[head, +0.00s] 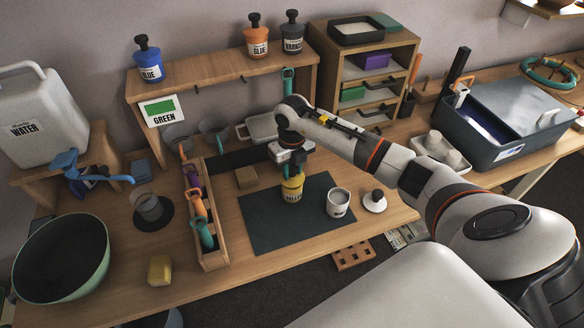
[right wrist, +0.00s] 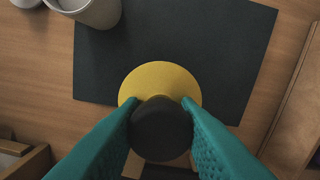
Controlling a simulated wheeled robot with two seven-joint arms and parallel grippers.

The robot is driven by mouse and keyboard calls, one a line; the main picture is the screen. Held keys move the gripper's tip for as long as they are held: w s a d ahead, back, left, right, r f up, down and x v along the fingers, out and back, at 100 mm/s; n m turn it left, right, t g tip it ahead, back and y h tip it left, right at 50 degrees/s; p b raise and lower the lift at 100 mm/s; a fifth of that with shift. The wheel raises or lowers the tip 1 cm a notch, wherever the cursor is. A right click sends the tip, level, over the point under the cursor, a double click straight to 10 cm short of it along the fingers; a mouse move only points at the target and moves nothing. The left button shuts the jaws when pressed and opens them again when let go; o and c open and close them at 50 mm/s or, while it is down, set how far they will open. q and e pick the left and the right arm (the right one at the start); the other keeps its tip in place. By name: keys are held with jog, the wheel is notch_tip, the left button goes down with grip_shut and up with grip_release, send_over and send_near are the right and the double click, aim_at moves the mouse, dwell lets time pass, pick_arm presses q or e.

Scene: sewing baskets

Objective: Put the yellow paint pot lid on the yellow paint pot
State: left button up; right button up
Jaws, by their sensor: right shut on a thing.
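The yellow paint pot (head: 292,195) stands on the dark mat, with its label facing the front. My right gripper (head: 291,172) is directly above it, pointing down. In the right wrist view the teal fingers of the right gripper (right wrist: 160,115) are shut on the black knob of the yellow paint pot lid (right wrist: 160,80), a round yellow disc. The lid hides the pot in that view. In the head view the lid is at the top of the pot, mostly hidden by the gripper; I cannot tell whether it rests on the rim. My left gripper is not in view.
An open white pot (head: 339,203) stands right of the yellow pot, with a white lid (head: 375,201) beside it. The dark mat (head: 262,222) is clear in front. A wooden tool rack (head: 211,252) stands to the left, and a shelf (head: 225,75) with lidded pots behind.

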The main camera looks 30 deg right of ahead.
jog(key=shift+f+b, duration=0.55)
jog(key=shift+f, duration=0.15)
jog(key=o, duration=1)
notch_tip(320, 180, up, 12)
jog(key=shift+b, duration=0.85)
